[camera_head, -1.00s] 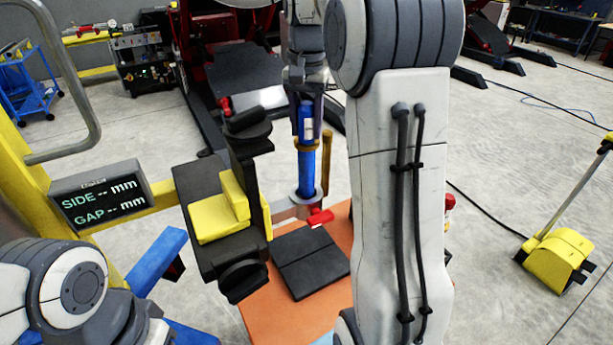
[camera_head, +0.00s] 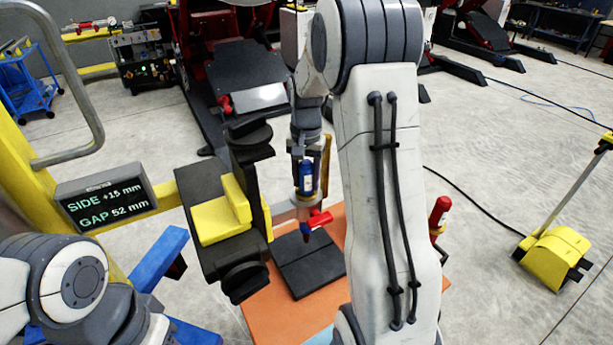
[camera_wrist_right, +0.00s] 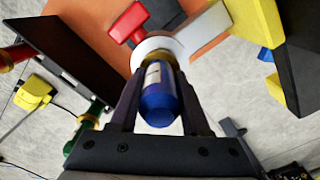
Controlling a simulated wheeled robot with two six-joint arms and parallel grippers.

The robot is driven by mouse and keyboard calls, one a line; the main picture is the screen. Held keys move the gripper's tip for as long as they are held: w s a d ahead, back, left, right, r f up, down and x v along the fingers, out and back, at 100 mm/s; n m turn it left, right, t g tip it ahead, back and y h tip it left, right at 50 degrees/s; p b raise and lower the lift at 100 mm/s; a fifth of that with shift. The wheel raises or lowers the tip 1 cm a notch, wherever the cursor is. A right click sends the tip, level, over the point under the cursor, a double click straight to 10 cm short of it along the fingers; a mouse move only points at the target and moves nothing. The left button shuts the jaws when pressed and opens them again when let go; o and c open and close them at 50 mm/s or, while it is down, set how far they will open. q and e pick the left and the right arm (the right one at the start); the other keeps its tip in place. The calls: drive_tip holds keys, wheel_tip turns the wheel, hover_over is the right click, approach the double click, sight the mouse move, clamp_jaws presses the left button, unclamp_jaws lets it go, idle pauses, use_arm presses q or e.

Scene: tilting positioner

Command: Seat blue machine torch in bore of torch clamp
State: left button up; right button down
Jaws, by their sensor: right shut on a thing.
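The blue machine torch (camera_head: 306,178) is upright in my right gripper (camera_head: 305,158), which is shut on its upper body. The torch clamp, a pale ring (camera_head: 300,212) with a red lever (camera_head: 319,219), is just below the gripper. The torch's lower tip shows below the ring in the head view. In the right wrist view, the blue torch body (camera_wrist_right: 158,100) lies between the fingers and its brass-coloured collar is at the white clamp ring (camera_wrist_right: 158,46). The bore is mostly hidden by the torch. My left gripper is outside the views.
The display (camera_head: 105,197) reads SIDE +15 mm and GAP 52 mm. A black positioner plate with yellow blocks (camera_head: 222,222) stands left of the clamp. A dark pad (camera_head: 308,264) lies on the orange table (camera_head: 262,312) below. A red bottle-like object (camera_head: 438,218) is at right.

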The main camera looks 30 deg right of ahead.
drive_tip(key=shift+c, duration=1.8)
unclamp_jaws()
drive_tip(key=shift+f, duration=0.15)
drive_tip(key=shift+r, duration=0.45)
wheel_tip(320, 180, up, 12)
drive_tip(key=shift+f+b, duration=0.25)
drive_tip(key=shift+b, duration=0.75)
